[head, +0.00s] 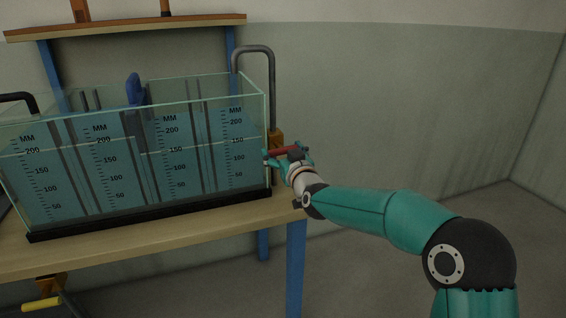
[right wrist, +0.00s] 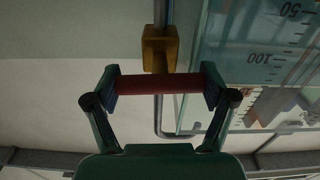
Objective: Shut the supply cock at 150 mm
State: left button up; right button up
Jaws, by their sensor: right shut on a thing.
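The supply cock has a brass body (head: 276,137) on the grey pipe at the tank's right end and a red handle (head: 281,151). My right gripper (head: 287,154) is shut on this red handle. In the right wrist view the handle (right wrist: 160,84) lies crosswise between the two fingertips, with the brass body (right wrist: 159,48) just beyond it. The glass tank (head: 140,195) holds blue-green water behind several MM scales marked 50 to 200. A pale line crosses the glass in the upper scale range, but I cannot read the exact water level. My left gripper is not in view.
The tank stands on a wooden bench (head: 150,238) with blue legs. A yellow handle (head: 42,303) on a brass fitting hangs below the bench at left. A blue piece (head: 134,90) stands up at the tank's rim. The floor right of the bench is clear.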

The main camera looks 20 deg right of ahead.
jog(key=shift+f+m, duration=0.15)
jog(key=shift+m, duration=0.15)
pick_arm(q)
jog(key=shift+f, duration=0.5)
pick_arm(e)
jog(key=o, duration=1)
jog(key=s, duration=1.2)
jog(key=shift+d, duration=0.15)
